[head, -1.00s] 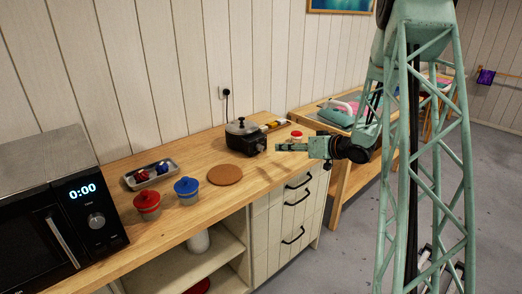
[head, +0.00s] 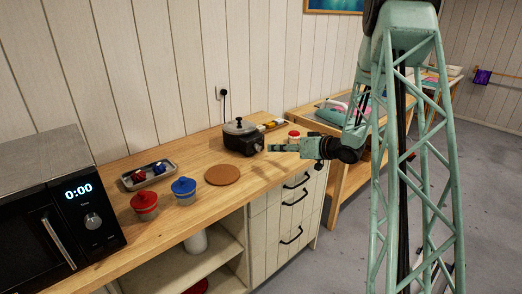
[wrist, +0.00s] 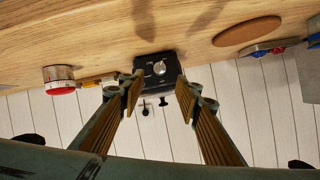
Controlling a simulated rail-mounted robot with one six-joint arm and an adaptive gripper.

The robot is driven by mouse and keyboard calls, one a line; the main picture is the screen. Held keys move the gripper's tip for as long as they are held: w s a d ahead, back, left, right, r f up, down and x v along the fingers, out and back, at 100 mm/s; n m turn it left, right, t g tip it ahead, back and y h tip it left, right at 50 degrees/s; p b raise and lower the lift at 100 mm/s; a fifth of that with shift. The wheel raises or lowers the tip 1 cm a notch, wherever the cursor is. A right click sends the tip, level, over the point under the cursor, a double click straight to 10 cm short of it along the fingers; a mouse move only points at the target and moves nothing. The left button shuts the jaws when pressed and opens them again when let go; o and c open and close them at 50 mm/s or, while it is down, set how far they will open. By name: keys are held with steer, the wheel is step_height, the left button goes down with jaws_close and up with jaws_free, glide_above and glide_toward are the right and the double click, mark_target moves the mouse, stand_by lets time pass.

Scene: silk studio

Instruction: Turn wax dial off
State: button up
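The wax pot (head: 241,137) is black with a grey lid, standing on the wooden counter near the wall. In the wrist view its front panel (wrist: 148,66) shows a silver dial (wrist: 159,68) with pale markings around it. The dial's exact setting is too small to read. My gripper (head: 275,148) is to the right of the pot in the head view, level with its front and pointing left. In the wrist view my gripper (wrist: 157,92) has its two fingers spread wide and empty, with the panel and dial seen between and beyond them. No contact with the dial shows.
A cork mat (head: 223,175), a red-lidded jar (head: 145,205), a blue-lidded jar (head: 185,190), a tray (head: 149,176) and a microwave (head: 60,215) are further left. The counter (head: 245,192) before the pot is clear.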

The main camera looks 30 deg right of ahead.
mark_target(258, 148)
steer(key=b+x, duration=0.2)
steer(key=x, duration=0.9)
steer(key=shift+s, duration=0.1)
steer(key=c, duration=0.9)
